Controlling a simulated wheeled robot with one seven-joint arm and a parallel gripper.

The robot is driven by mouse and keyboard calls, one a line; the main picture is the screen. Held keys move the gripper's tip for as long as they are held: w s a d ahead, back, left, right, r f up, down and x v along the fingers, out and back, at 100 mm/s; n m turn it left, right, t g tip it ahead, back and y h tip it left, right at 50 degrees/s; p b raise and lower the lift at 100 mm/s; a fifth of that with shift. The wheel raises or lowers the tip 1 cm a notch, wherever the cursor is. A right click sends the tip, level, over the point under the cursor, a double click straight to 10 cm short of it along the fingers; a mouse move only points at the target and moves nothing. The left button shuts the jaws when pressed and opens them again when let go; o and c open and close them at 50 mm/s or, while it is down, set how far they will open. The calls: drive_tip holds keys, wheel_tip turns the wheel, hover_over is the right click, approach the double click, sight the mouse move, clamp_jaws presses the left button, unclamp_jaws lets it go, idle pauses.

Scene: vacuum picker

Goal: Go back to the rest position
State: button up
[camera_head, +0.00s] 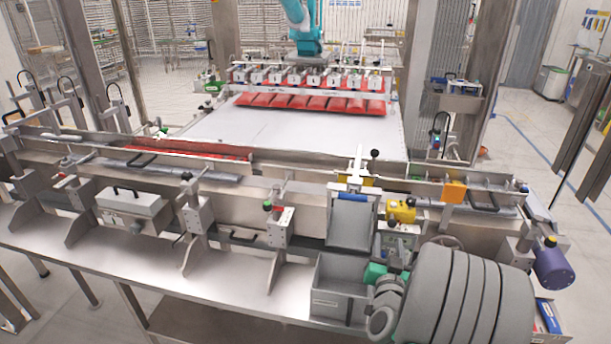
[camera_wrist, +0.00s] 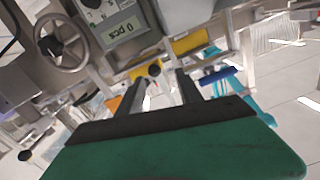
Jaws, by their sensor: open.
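My gripper (camera_wrist: 161,80) shows in the wrist view, with its two dark fingers apart and nothing visible between them. Its green body fills the bottom of that view. In the head view my grey ribbed arm is at the lower right, bent low in front of the conveyor, and its fingertips cannot be made out. Beyond the fingers in the wrist view are a yellow cylinder (camera_wrist: 190,42), a handwheel (camera_wrist: 62,45) and a counter box with a display (camera_wrist: 120,31). Some space separates them from the fingers, but the distance is hard to tell.
A grey open bin (camera_head: 338,306) stands on the steel bench left of my arm. The long conveyor (camera_head: 240,200) runs behind it. A purple motor (camera_head: 556,266) is at its right end. Red packs (camera_head: 310,103) hang at the vacuum picker beyond.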

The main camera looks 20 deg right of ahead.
drive_tip(key=w+a+n+g+y, duration=0.25)
drive_tip(key=a+n+y, duration=0.2)
drive_tip(key=a, duration=0.55)
drive_tip(key=w+a+n+g+y, duration=0.1)
drive_tip(key=w+a+n+y, duration=0.3)
drive_tip(key=a, duration=0.6)
drive_tip(key=s+a+g, duration=0.4)
drive_tip(key=s, duration=0.5)
drive_tip(key=s+a+r+g+y, duration=0.1)
drive_tip(key=s+a+g, duration=0.3)
drive_tip(key=s, duration=0.4)
drive_tip(key=shift+s+a+r, duration=0.2)
drive_tip(key=shift+s+a, duration=0.2)
drive_tip(key=shift+d, duration=0.1)
